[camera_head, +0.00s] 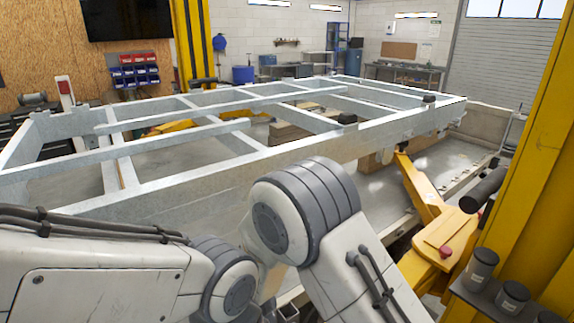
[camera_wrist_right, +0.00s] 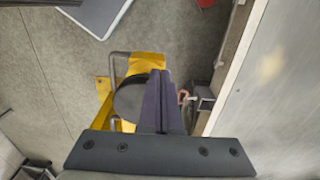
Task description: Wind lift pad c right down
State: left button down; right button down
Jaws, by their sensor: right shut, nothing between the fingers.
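In the right wrist view a round dark lift pad (camera_wrist_right: 130,98) sits on the end of a yellow lift arm (camera_wrist_right: 146,62). No label shows which pad it is. My right gripper (camera_wrist_right: 160,74) is shut with nothing between its fingers. The fingers overlap the pad's right side from this camera; I cannot tell whether they touch it. In the head view my arm links fill the lower middle and hide the right gripper and this pad. My left gripper is not in view.
The grey trailer frame (camera_head: 330,148) spans the head view, and a pale metal beam (camera_wrist_right: 268,75) runs along the wrist view's right side. Another yellow lift arm (camera_head: 424,190) lies at right, near a yellow post (camera_head: 540,130) and dark cylinders (camera_head: 482,268).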

notch_tip(320, 180, up, 6)
jog(key=p, duration=0.4)
jog(key=shift+f, duration=0.2)
